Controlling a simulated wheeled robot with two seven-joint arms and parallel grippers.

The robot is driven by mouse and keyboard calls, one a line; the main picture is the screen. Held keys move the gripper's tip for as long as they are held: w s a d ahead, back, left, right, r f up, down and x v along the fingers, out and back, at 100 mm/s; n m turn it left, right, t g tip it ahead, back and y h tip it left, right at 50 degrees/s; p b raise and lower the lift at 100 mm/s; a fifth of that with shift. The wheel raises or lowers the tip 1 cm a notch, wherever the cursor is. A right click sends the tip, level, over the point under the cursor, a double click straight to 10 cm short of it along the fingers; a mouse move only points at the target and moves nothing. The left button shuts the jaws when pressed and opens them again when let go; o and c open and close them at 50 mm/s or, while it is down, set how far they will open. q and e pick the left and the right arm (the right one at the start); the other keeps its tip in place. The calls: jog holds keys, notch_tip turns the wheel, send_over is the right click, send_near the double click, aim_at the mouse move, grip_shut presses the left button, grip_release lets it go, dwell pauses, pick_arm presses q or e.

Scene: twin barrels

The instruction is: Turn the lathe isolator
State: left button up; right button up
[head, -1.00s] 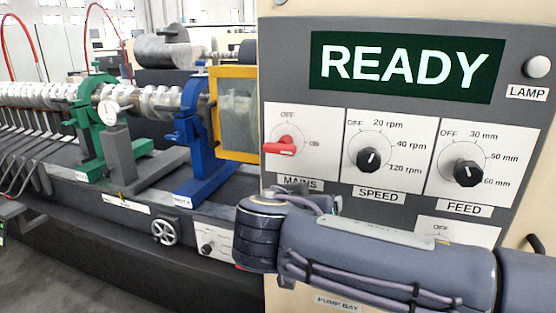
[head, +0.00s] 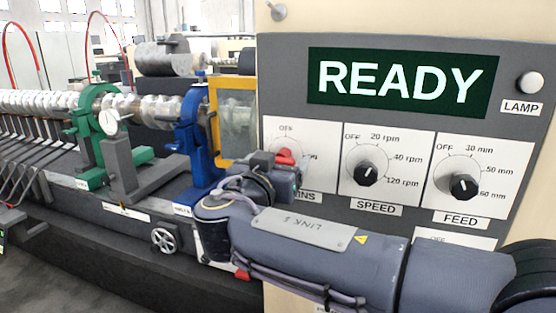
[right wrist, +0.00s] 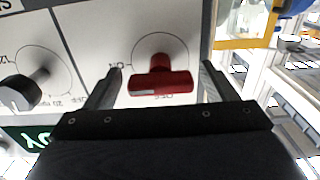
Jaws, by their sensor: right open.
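The red lathe isolator handle (head: 285,156) is on the MAINS plate (head: 272,128) of the control panel, partly hidden behind my right gripper (head: 290,168). In the right wrist view the handle (right wrist: 160,83) is a red bar lying sideways, with a pale mark at its left end. The plate's ON and OFF lettering shows upside down around it. My right gripper (right wrist: 161,70) is open, with one finger on each side of the handle and a visible gap to both. I cannot tell how deep the fingertips reach. My left gripper is not in view.
The green display (head: 400,80) reads READY. The SPEED knob (head: 367,173) and FEED knob (head: 463,186) stick out to the right of the isolator. A yellow-framed guard (head: 234,83) and a blue lathe rest (head: 192,135) stand left of the panel.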

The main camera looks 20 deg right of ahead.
jog(key=shift+c, duration=0.2)
jog(key=c, duration=0.9)
jog(key=shift+c, duration=0.2)
